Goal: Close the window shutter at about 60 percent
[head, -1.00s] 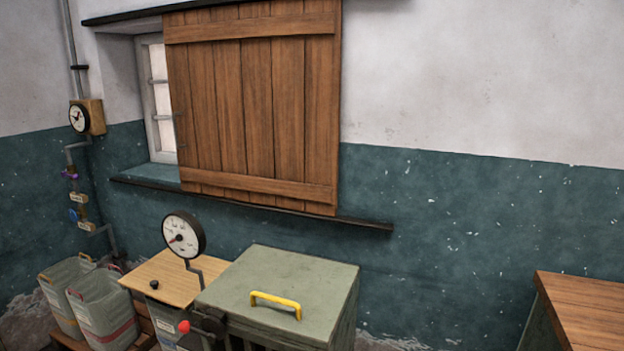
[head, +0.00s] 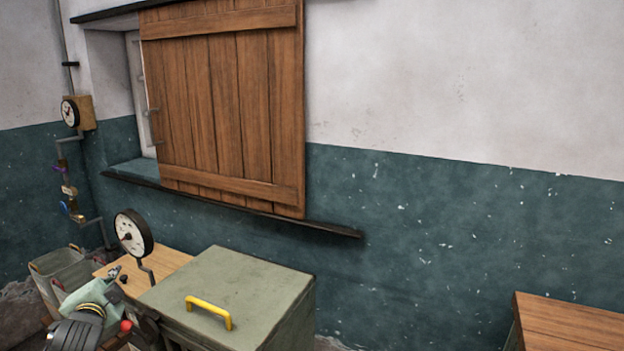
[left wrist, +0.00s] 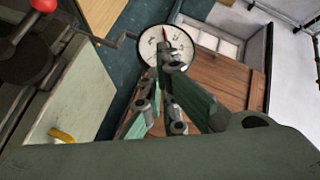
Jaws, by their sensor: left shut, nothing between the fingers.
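The wooden plank shutter (head: 225,110) hangs in front of the window (head: 138,90) and covers most of it. A narrow strip of the window shows at the shutter's left edge. The shutter (left wrist: 218,82) and white window frame (left wrist: 205,40) also show in the left wrist view. My left gripper (head: 117,271) is low at the left, well below the shutter and apart from it. In the left wrist view its fingers (left wrist: 171,62) are closed together and empty, with a dial gauge behind them. My right gripper is not in view.
The round gauge (head: 133,232) stands on a bent pipe close to my left gripper. A green metal box (head: 255,282) with a yellow handle (head: 209,312) is right of it. A dark sill (head: 325,228) runs under the shutter. A wooden-topped cabinet (head: 570,325) stands lower right.

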